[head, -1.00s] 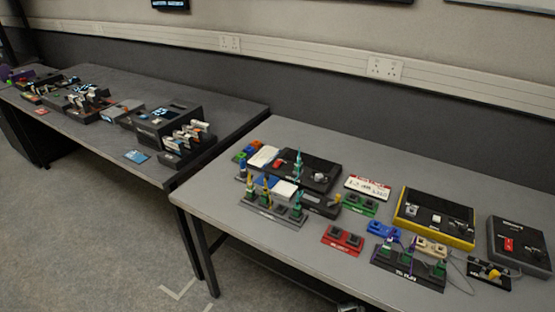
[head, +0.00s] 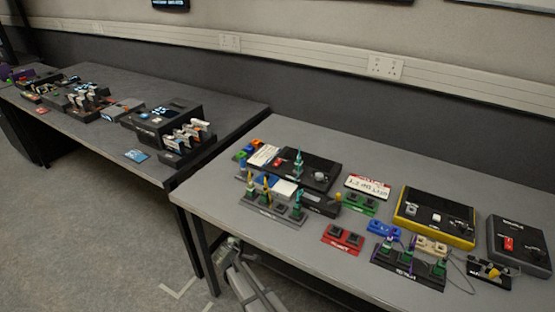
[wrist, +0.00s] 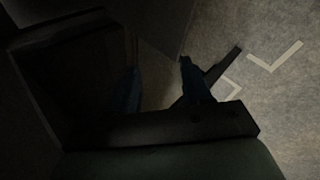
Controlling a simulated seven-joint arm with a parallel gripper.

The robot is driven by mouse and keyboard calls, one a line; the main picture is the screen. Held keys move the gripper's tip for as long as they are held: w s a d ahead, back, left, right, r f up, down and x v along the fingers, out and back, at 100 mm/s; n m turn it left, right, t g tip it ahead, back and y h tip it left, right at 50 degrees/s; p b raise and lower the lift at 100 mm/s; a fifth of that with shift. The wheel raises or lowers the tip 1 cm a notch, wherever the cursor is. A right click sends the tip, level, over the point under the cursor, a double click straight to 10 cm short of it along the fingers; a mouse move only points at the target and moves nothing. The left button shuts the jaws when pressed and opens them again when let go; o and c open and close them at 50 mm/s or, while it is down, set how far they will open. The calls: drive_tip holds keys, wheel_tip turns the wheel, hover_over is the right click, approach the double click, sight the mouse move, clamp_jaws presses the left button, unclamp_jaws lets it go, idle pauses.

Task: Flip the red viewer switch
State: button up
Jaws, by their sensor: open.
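Two red switches show in the head view. One red switch (head: 278,163) is on a black box (head: 318,171) at the back left of the near table. The other red switch (head: 508,243) is on a dark grey box (head: 530,252) at the right end. The labels are too small to tell which one is the viewer's. In the wrist view my gripper (wrist: 162,88) is open and empty, its bluish fingers apart over the floor. In the head view part of my grey arm shows low, beside the table's front edge, away from both switches.
The near table (head: 225,212) also holds a yellow-edged box (head: 437,216), a red block (head: 343,238), and racks of upright plugs (head: 272,208). Thin cables lie at its right. A second table (head: 100,135) with devices stands to the left. The table's front left is bare.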

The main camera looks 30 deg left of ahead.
drive_tip(key=s+a+r+n+y, duration=0.1)
drive_tip(key=s+a+r+y, duration=0.1)
drive_tip(key=s+a+r, duration=0.65)
drive_tip(key=s+a+r+n+y, duration=0.2)
drive_tip(key=s+a+r, duration=0.4)
drive_tip(key=a+r, duration=0.6)
drive_tip(key=s+a+r+n+y, duration=0.1)
drive_tip(key=s+a+r+y, duration=0.1)
drive_tip(key=s+a+r, duration=0.85)
drive_tip(key=w+a+m+h, duration=0.1)
drive_tip(key=w+m, duration=0.3)
drive_tip(key=w, duration=0.7)
wheel_tip(320, 180, up, 10)
drive_tip(key=m+g+h, duration=0.8)
drive_tip(key=m, duration=1.5)
hover_over(278, 162)
wheel_tip(278, 162, down, 13)
drive_tip(key=shift+a+f, duration=0.1)
drive_tip(key=shift+c, duration=0.5)
